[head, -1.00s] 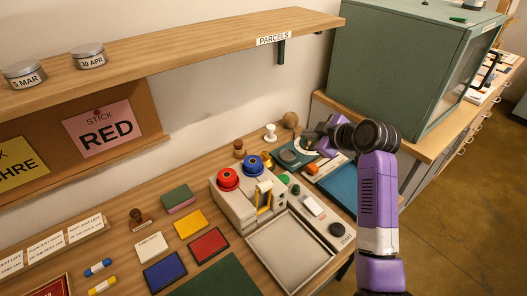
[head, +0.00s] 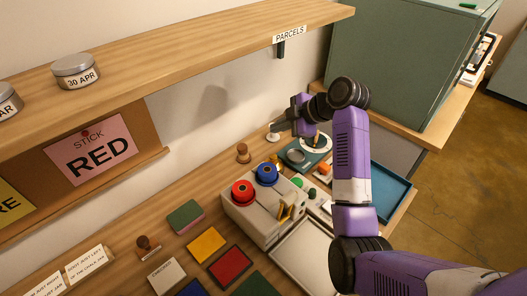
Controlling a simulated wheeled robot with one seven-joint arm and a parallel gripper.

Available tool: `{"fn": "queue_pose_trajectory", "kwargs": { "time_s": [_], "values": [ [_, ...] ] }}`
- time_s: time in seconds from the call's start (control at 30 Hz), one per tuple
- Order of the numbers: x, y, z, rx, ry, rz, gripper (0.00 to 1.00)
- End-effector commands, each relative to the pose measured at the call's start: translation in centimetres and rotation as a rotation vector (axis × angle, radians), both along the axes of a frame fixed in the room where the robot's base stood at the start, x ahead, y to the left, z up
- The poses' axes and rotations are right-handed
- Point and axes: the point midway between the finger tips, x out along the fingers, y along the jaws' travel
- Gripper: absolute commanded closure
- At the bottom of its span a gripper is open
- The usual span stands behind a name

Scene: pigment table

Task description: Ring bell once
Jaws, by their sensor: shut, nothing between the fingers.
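I cannot make out a bell for certain in the head view. My gripper (head: 275,127) is shut and empty, reaching left over the back of the table near the wall. A small white knobbed object (head: 273,137) shows just below the fingertips, partly hidden by them. I cannot tell whether the fingers touch it. The round brown object at the back of the table is hidden behind my gripper and arm.
A beige machine with a red spool (head: 243,193) and a blue spool (head: 267,174) stands in front. A wooden knob-shaped piece (head: 243,153) stands behind it. The shelf (head: 180,50) overhangs the back; a green cabinet (head: 400,60) stands right. A blue tray (head: 388,190) lies beyond my arm.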

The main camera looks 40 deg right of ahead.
Motion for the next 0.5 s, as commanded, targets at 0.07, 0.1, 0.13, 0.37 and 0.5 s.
{"fn": "queue_pose_trajectory", "kwargs": {
  "time_s": [0.07,0.1,0.13,0.37,0.5],
  "values": [
    [-0.04,-0.01,-0.02,0.000,0.001,0.001,1.00],
    [-0.03,0.00,-0.03,0.000,0.001,0.001,1.00],
    [-0.03,0.00,-0.03,0.000,0.001,0.001,1.00],
    [-0.01,0.01,-0.09,0.000,0.001,0.001,1.00],
    [-0.01,0.02,-0.61,0.000,0.001,0.001,1.00]
  ]
}}
